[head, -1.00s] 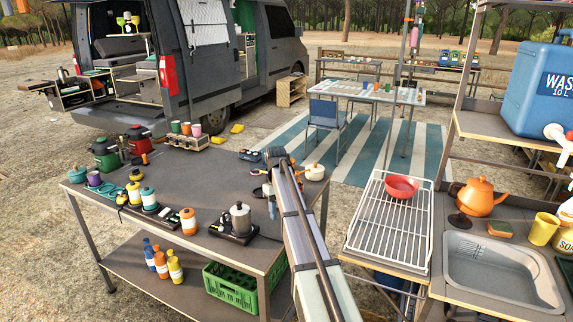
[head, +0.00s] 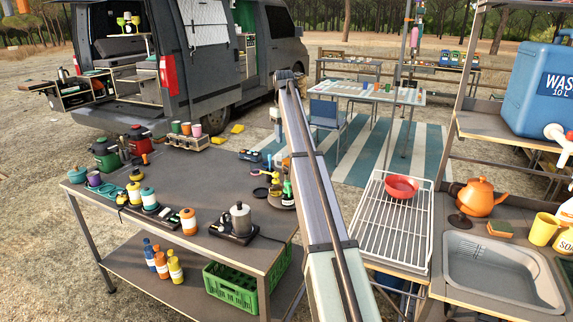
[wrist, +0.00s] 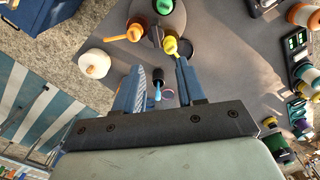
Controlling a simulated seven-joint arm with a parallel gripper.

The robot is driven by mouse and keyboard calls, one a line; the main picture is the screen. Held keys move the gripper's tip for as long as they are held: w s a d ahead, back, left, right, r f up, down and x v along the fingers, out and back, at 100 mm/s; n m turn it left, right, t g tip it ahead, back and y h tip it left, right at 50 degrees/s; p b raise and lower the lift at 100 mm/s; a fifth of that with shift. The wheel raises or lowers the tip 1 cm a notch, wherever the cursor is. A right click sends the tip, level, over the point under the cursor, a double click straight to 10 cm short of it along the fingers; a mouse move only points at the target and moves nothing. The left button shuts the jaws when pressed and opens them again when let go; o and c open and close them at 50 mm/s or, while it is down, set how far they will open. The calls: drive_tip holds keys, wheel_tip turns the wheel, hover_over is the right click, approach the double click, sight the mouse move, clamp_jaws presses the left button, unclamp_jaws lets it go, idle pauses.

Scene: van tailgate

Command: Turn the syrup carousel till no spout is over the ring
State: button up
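The syrup carousel is a grey round plate (wrist: 178,24) at the top of the wrist view, carrying bottles with green (wrist: 165,6), orange (wrist: 120,37) and yellow (wrist: 171,46) tops and spouts. In the head view its green bottle (head: 288,188) shows beside my arm, which hides part of the carousel. My gripper (wrist: 160,66) has its two fingers apart. A dark cap with a light-blue spout (wrist: 157,94) appears between them; contact cannot be told. A small dark ring shape (wrist: 167,97) lies just behind that spout.
A white pot with an orange knob (wrist: 96,62) stands left of the fingers in the wrist view. The table middle (head: 195,180) is clear. A dish rack (head: 385,235) stands right.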

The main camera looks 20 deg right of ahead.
sight(286, 167)
drive_tip(key=f, duration=0.8)
drive_tip(key=d+f, duration=0.1)
drive_tip(key=f, duration=0.3)
drive_tip(key=shift+f, duration=0.15)
clamp_jaws()
idle(0.3)
drive_tip(key=shift+a, duration=0.1)
